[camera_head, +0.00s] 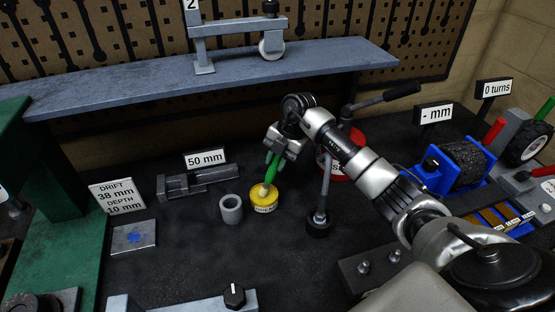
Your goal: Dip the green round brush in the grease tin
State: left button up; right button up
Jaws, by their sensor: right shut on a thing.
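The green round brush (271,171) is held by my right gripper (276,154), which is shut on it and points down. The brush is slightly tilted, its lower end toward the yellow tin. The yellow tin (263,206) stands on the dark bench and has a white label too small to read surely; I take it to be the grease tin. The brush's pale lower end (264,190) overlaps the tin's open top; I cannot tell how deep it sits. My left gripper is not in view.
A grey ring (231,209) stands just left of the tin. A dark-based upright rod (319,218) and a red container (348,160) are to the right. A grey vise-like block (195,184) lies behind left. A blue-stained plate (134,236) is at left.

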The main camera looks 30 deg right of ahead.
dwell(0.4)
jog(key=shift+r+p, duration=2.95)
jog(key=shift+r, duration=0.55)
